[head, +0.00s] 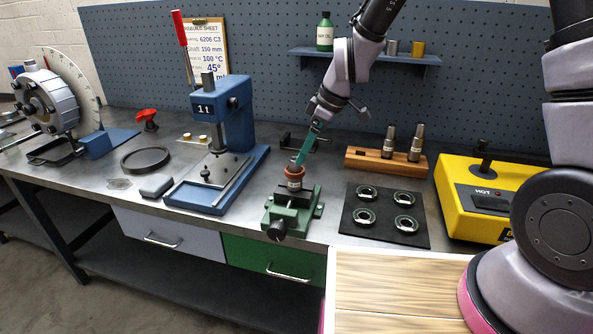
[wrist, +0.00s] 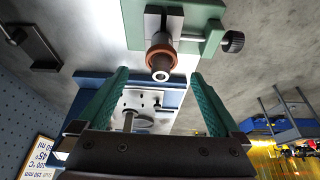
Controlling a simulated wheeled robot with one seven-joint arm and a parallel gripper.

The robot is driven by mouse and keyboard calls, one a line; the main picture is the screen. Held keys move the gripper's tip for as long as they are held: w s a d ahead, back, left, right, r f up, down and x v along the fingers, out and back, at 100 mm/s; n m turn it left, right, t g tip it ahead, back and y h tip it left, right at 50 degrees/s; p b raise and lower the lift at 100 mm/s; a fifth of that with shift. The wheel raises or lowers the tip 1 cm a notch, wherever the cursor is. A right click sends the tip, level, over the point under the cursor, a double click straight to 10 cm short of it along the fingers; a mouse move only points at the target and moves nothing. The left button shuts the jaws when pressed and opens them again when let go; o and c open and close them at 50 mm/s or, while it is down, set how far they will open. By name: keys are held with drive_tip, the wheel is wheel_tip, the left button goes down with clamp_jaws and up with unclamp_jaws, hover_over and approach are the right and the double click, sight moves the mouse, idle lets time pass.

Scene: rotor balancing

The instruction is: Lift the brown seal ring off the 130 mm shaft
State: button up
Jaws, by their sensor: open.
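The brown seal ring (head: 295,171) sits around the top of the short upright shaft (head: 294,184), which stands in the green vise (head: 280,215) on the bench. In the wrist view, the brown ring (wrist: 161,57) surrounds the shaft, whose pale, hollow-looking end (wrist: 160,75) protrudes from it. My gripper (head: 301,161) comes down at a slant from above, its teal fingertips close to the ring. In the wrist view, my gripper (wrist: 160,74) is open and empty, with one finger on each side of the ring's line and gaps to both. Contact cannot be told from the head view.
A blue press (head: 222,130) stands left of the vise. A wooden block (head: 375,161) with upright metal parts and a black mat (head: 386,232) with several bearings lie to the right. A yellow heater box (head: 465,215) is farther right. A shelf (head: 375,56) hangs behind my arm.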

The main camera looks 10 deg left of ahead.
drive_tip(key=x, duration=0.6)
drive_tip(key=shift+s, duration=0.15)
drive_tip(key=shift+r, duration=0.1)
drive_tip(key=c, duration=1.4)
